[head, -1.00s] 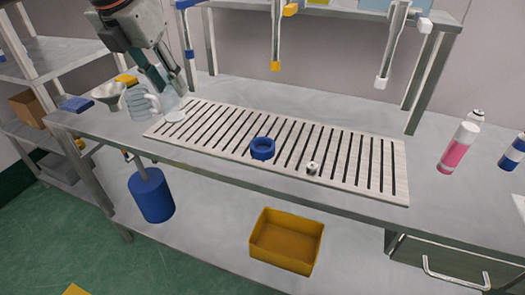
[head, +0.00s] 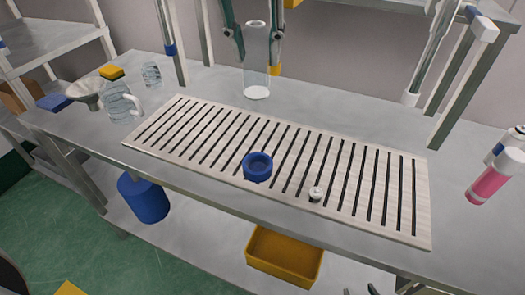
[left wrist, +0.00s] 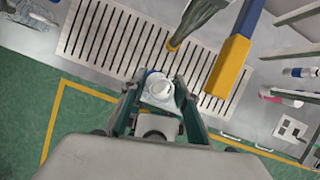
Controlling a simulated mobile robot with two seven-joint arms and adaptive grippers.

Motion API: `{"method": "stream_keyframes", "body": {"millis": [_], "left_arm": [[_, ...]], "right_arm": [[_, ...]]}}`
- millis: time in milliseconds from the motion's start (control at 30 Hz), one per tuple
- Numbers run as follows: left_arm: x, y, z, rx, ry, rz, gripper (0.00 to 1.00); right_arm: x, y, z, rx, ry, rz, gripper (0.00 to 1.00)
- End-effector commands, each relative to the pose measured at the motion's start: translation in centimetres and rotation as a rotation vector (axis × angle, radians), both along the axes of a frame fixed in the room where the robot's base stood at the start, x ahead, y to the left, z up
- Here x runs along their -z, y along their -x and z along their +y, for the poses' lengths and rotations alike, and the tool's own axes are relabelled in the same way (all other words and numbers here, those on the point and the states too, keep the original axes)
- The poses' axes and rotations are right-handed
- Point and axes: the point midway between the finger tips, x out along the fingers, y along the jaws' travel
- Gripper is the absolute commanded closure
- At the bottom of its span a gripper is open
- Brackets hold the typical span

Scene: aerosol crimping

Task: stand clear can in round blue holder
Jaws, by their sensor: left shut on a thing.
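In the left wrist view, the fingers of my left gripper (left wrist: 160,112) close around the can (left wrist: 159,90), seen end-on. The round blue holder (head: 257,168) sits on the slatted board, in front of the can in the head view, with its round opening facing up and empty. My right gripper is not in view.
A small metal-and-white part (head: 315,194) stands on the slatted board (head: 400,228) right of the holder. Hanging tubes (head: 430,50) flank the can. A clear jug (head: 121,104), funnel (head: 86,93) and glass (head: 151,75) stand at left; a pink bottle (head: 492,178) at right.

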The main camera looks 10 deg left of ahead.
Motion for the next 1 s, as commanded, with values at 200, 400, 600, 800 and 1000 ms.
{"method": "stream_keyframes", "body": {"millis": [200,400,600,800,1000], "left_arm": [[3.8,0.1,0.0,0.004,-0.003,0.006,0.93],[8.7,0.1,0.0,0.005,-0.002,0.007,0.93],[12.7,0.1,0.0,0.003,-0.001,0.003,0.93],[14.3,0.1,0.0,0.001,0.000,0.001,0.93],[17.2,0.2,0.0,0.004,-0.003,0.005,0.93]], "right_arm": [[1.3,1.1,0.0,-0.002,0.004,0.022,0.60],[2.2,1.9,0.0,-0.005,0.010,0.039,0.60],[1.8,1.3,-0.2,-0.004,0.014,0.023,0.60],[1.5,0.3,-0.4,-0.002,0.019,0.009,0.60],[2.2,0.7,-0.4,-0.003,0.022,0.018,0.60]]}}
